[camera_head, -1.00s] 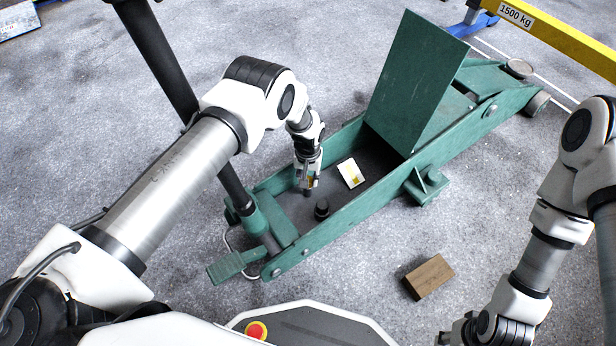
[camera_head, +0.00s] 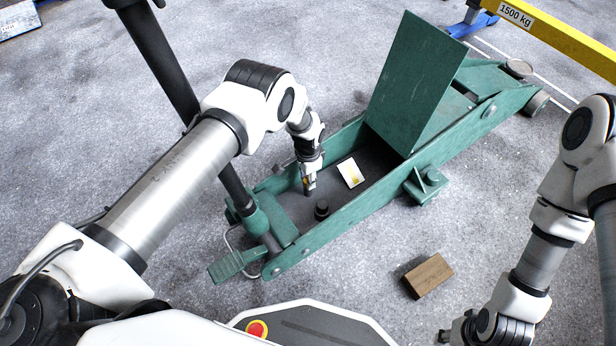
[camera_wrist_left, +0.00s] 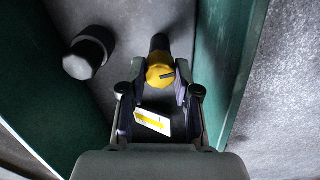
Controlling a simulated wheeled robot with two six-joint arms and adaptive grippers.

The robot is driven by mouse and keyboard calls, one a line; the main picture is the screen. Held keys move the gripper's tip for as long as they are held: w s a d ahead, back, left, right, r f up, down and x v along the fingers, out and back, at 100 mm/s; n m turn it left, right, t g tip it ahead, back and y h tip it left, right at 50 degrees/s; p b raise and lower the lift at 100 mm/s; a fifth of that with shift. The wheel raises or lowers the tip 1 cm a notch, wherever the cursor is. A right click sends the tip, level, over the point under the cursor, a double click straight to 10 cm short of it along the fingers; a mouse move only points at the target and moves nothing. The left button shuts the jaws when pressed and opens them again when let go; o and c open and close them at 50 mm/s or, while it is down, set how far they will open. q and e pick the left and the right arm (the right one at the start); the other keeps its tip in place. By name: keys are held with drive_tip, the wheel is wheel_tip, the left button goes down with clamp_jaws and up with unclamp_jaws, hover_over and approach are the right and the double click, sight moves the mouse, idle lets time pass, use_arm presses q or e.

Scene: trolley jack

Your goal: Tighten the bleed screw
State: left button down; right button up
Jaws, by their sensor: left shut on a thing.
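The bleed screw, with a yellow head (camera_wrist_left: 160,73) and a dark top or stem, stands inside the green trolley jack frame (camera_head: 335,222). My left gripper (camera_head: 309,186) reaches down into the frame from above. In the left wrist view, the fingers of my left gripper (camera_wrist_left: 159,88) are shut on the yellow head, one on each side. In the head view, the gripper hides most of the screw.
A black round knob (camera_head: 321,209) stands near the gripper inside the frame; it also shows in the left wrist view (camera_wrist_left: 89,52). A white and yellow label (camera_head: 350,173) lies on the jack's floor. The jack walls are close around the gripper. A wood block (camera_head: 428,276) lies on the ground.

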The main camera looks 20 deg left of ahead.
use_arm(q)
drive_tip(key=shift+m, duration=1.1)
drive_tip(key=c, duration=0.8)
unclamp_jaws()
wheel_tip(320, 180, up, 12)
drive_tip(key=shift+r, duration=0.1)
